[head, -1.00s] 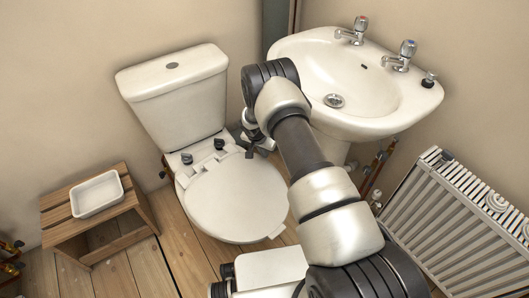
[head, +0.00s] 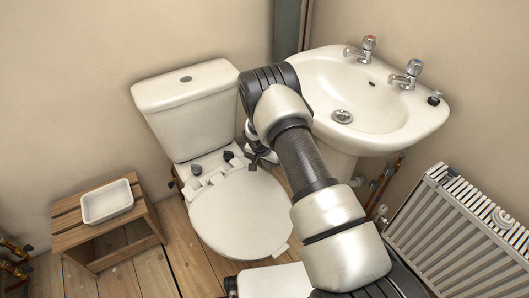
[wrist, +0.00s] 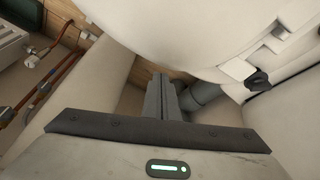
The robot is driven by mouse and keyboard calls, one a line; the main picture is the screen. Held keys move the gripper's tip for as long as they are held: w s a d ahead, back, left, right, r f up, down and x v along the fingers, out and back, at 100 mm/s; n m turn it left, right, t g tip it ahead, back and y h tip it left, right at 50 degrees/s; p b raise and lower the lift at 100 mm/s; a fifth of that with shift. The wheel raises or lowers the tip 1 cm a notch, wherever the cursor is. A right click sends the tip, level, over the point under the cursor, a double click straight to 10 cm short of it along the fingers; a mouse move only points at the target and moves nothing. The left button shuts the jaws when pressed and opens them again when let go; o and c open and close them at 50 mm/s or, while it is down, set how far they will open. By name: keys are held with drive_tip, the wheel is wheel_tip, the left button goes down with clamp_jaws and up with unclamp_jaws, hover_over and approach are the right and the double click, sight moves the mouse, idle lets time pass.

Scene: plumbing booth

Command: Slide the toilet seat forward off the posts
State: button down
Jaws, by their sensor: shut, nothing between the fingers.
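The toilet seat (head: 240,212) is white and lies flat, lid down, over the bowl in the head view. Its rear edge is close to two dark posts, the left post (head: 197,169) and the right post (head: 228,156). My gripper (head: 261,157) is at the right rear side of the seat, partly hidden by my arm. In the wrist view the shut, empty fingers (wrist: 161,96) point down beside the curved white seat edge (wrist: 190,40). One dark post (wrist: 259,80) shows at the right, by a white hinge tab (wrist: 238,68). I cannot tell whether the fingers touch the seat.
The cistern (head: 188,105) stands behind the seat. The basin (head: 365,100) is close on the right, and a radiator (head: 465,235) stands farther right. A wooden stool (head: 75,226) with a white tray (head: 107,203) is at the left. A grey pipe (wrist: 205,95) is near the fingers.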

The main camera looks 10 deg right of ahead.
drive_tip(key=p+v, duration=0.2)
drive_tip(key=v, duration=1.1)
drive_tip(key=shift+p, duration=0.35)
